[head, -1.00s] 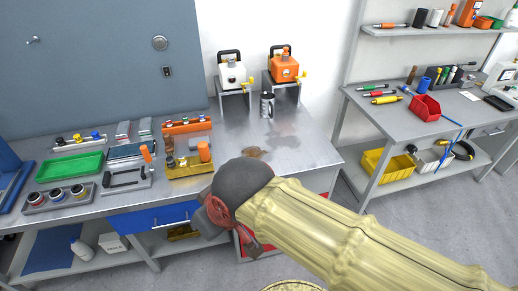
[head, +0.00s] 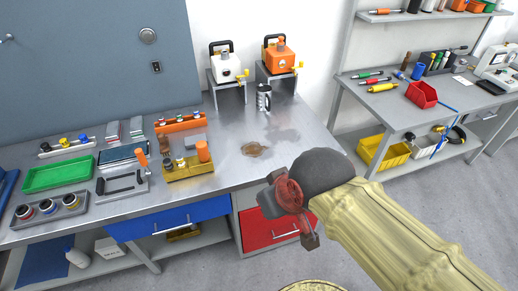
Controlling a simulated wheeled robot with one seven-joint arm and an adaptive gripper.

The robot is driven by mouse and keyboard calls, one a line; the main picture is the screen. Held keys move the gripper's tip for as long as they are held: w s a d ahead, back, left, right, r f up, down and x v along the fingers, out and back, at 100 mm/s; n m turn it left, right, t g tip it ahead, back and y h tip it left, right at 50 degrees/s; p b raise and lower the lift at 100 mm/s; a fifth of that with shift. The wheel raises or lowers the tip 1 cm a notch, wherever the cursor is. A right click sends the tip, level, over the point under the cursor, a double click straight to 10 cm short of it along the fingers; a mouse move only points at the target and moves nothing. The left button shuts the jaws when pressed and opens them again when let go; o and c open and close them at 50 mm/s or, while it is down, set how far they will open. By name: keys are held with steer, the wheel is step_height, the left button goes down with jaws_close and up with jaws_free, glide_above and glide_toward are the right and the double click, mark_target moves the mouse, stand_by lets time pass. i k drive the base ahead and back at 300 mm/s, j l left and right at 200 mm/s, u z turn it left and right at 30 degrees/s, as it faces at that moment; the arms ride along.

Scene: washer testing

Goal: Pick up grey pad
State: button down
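A small light-grey block (head: 196,141), which may be the grey pad, lies on the metal bench (head: 235,178) behind the yellow holder. Two other grey flat pieces, one on the left (head: 111,131) and one on the right (head: 136,126), lie farther left, so I cannot tell for certain which is the pad. My gripper (head: 300,222), with reddish finger parts, is over the bench's front right edge, to the right of and nearer than these pieces. It touches none of them. My wrist partly hides the fingers, and their opening is unclear.
The yellow holder (head: 190,172) with an orange cylinder, a green tray (head: 58,174) and an orange rack (head: 181,123) crowd the bench's left half. A white machine (head: 226,68) and an orange machine (head: 279,56) stand behind.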

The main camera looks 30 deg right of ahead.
mark_target(190, 141)
steer(key=i+j+z, duration=0.2)
steer(key=i+j, duration=0.2)
steer(key=i+j+z, duration=0.25)
steer(key=j, duration=0.25)
steer(key=i+j+z, duration=0.2)
steer(key=i+j, duration=0.2)
steer(key=j, duration=0.15)
